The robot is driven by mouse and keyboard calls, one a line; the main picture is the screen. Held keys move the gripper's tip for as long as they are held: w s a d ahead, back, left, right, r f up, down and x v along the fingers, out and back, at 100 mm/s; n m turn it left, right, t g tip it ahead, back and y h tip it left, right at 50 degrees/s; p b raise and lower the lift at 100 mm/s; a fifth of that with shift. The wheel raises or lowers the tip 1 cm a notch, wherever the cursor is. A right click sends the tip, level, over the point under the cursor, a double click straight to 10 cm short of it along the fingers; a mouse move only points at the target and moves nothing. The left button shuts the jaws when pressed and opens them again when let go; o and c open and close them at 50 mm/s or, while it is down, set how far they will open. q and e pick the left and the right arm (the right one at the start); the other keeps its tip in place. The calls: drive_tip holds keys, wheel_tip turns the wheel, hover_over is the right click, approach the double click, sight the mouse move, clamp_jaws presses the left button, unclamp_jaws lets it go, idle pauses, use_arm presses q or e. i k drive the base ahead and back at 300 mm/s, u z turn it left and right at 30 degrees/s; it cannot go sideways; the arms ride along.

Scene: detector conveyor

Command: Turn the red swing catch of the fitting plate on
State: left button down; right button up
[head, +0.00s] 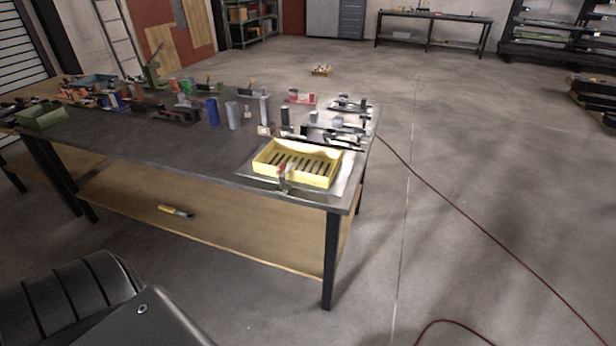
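A metal plate (258,176) lies on the near right corner of the workbench. A yellow slotted tray (323,180) sits on it. A small red piece (282,169), which looks like the swing catch, stands at the tray's front side on a pale upright bracket (286,184). It is too small to tell how the catch is turned. Neither of my grippers is in view.
The dark workbench top (190,150) is bare at the front left of the tray. Tools and several cylinders (233,116) crowd its back. A yellow-handled tool (176,211) lies on the lower shelf. A red cable (460,218) crosses the open floor.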

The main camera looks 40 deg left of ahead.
sight(283, 169)
drive_tip(key=z, duration=0.45)
drive_tip(key=k, duration=1)
drive_tip(key=z, duration=0.5)
drive_tip(key=i, duration=2.2)
drive_tip(key=u, duration=0.4)
drive_tip(key=i, duration=1.55)
drive_tip(key=u, duration=2)
drive_tip(key=i, duration=1)
drive_tip(key=u, duration=0.9)
